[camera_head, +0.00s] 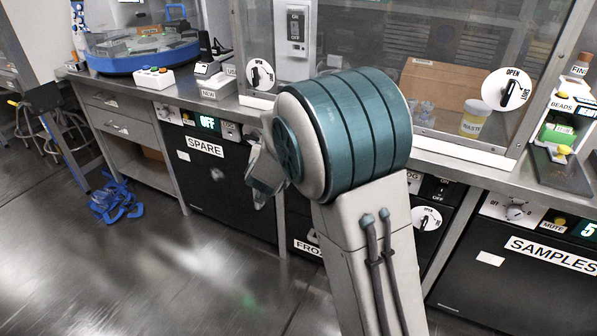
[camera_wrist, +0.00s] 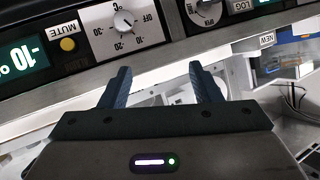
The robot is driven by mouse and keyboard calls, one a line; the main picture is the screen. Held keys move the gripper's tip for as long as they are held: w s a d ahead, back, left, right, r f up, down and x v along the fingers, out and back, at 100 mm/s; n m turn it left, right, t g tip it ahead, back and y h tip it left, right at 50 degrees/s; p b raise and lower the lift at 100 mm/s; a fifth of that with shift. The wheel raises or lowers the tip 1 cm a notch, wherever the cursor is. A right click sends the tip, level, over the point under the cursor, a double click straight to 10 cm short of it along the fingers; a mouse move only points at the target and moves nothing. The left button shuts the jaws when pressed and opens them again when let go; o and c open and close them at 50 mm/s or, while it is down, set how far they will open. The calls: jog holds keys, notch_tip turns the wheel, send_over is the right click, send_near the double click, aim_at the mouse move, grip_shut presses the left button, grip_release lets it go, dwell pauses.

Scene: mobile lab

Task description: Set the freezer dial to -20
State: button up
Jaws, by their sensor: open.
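In the wrist view the freezer dial (camera_wrist: 122,21) is a small knob on a white plate marked OFF, -10, -20, -30 and °C. Its pointer appears turned towards -10. In the head view my arm hides my gripper and part of a middle freezer (camera_head: 306,246) labelled FRO, the rest covered.
A yellow mute button (camera_wrist: 67,44) sits between display and dial; another round dial (camera_wrist: 207,12) is to the right. The SPARE freezer (camera_head: 215,185) and SAMPLES freezer (camera_head: 500,290) flank the middle unit. A glass-fronted cabinet (camera_head: 440,50) stands above. Blue clutter (camera_head: 117,202) lies on the floor at left.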

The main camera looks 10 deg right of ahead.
notch_tip(320, 180, down, 11)
jog(key=w+m+t+h+b, duration=0.1)
jog(key=w+m+h+b, duration=0.1)
jog(key=h+b, duration=0.4)
jog(key=w+d+h+b, duration=0.1)
jog(key=w+d+b, duration=0.2)
jog(key=w+d, duration=0.5)
jog(key=w, duration=0.2)
jog(key=shift+w+m+h, duration=0.3)
jog(key=shift+d, duration=0.1)
jog(key=shift+f, duration=0.1)
jog(key=c, duration=1)
